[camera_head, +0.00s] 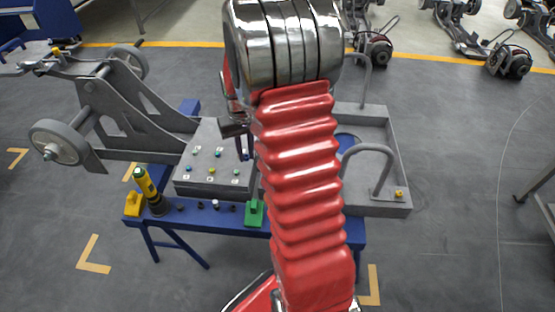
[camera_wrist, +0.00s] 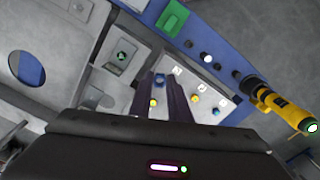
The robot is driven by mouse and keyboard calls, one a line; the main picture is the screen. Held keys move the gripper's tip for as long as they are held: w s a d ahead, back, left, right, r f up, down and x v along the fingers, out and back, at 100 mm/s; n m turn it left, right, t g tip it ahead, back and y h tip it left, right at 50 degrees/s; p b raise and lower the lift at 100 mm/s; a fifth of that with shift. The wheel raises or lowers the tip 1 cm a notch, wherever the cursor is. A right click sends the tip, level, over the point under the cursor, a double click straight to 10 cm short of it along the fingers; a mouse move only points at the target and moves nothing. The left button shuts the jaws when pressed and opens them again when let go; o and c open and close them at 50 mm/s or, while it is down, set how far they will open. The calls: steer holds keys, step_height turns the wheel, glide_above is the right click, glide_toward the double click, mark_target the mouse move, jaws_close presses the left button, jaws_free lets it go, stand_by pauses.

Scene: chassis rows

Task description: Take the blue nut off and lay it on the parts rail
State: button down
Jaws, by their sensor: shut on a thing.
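The blue nut (camera_wrist: 159,79) shows between my fingertips in the wrist view. My gripper (camera_wrist: 159,84) is shut on it, its two dark fingers on either side. Whether the nut is still on a stud or clear of it I cannot tell. In the head view my gripper (camera_head: 245,153) is at the right side of the grey box (camera_head: 205,187), partly hidden by my red arm. A blue front strip (camera_head: 166,209) with small dark and white pieces runs before the box; it may be the parts rail.
Other coloured nuts, such as a yellow one (camera_wrist: 199,87) and a blue one (camera_wrist: 216,112), sit on the box top near white labels. A green block (camera_head: 256,212) and a yellow-black tool (camera_head: 148,187) stand at the front. A grey tray (camera_head: 398,165) with hoop handles lies right.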

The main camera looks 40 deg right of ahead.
steer(key=w+a+r+n, duration=0.1)
steer(key=w+a, duration=0.3)
steer(key=a, duration=0.7)
steer(key=w+a+r+n, duration=0.2)
steer(key=w+a+n, duration=0.1)
steer(key=a, duration=0.7)
steer(key=shift+w+a+r+n, duration=0.3)
steer(key=shift+w+a, duration=0.1)
steer(key=shift+w, duration=0.25)
